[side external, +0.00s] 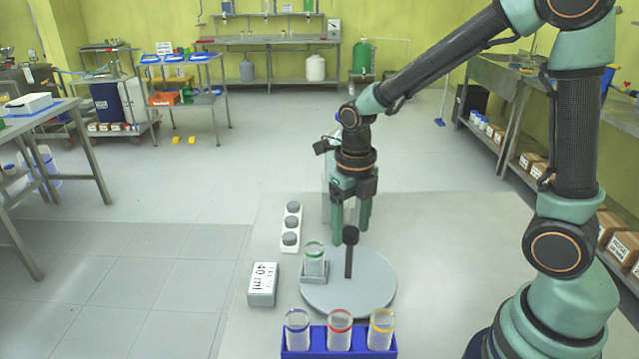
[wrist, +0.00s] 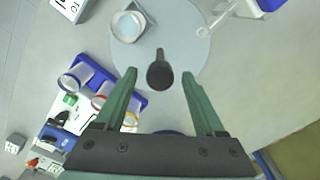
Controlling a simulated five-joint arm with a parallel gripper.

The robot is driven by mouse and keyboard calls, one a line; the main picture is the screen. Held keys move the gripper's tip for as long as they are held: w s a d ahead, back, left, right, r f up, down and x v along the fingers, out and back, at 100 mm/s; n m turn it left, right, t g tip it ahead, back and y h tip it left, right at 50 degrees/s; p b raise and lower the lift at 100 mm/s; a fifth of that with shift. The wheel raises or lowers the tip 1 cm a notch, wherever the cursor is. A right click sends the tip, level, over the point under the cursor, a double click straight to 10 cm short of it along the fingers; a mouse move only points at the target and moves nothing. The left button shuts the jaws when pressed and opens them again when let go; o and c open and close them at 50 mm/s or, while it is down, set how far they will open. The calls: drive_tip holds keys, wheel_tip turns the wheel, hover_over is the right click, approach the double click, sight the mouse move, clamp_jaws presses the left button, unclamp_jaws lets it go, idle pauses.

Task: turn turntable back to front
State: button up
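The turntable (side external: 375,290) is a flat grey disc on the table, with an upright black handle (side external: 351,258) on it. A glass vessel with a green ring (side external: 314,257) stands in a grey square holder at the disc's left edge. The disc (wrist: 188,35) and the handle's round top (wrist: 160,72) also show in the wrist view. My gripper (side external: 350,240) points down near the disc's back edge, its two green fingers apart and empty. In the wrist view my gripper (wrist: 159,75) has the handle's top between its fingertips in the picture; whether it is level with them I cannot tell.
A blue rack (side external: 310,341) with three ringed glass vessels stands in front of the turntable. A grey block marked 40 ml (side external: 262,284) lies to the left. A white strip with three grey caps (side external: 290,238) lies behind it. The table right of the disc is clear.

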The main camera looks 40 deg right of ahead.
wheel_tip(320, 180, up, 12)
idle(0.6)
drive_tip(key=s+m+t, duration=0.2)
drive_tip(key=s+m, duration=0.1)
drive_tip(key=m, duration=1.4)
drive_tip(key=s+d+m+t, duration=0.1)
drive_tip(key=s+m+t, duration=0.2)
drive_tip(key=m, duration=1.4)
drive_tip(key=shift+d+r+m+t, duration=0.2)
drive_tip(key=shift+r+m+t, duration=0.1)
drive_tip(key=shift+r, duration=0.1)
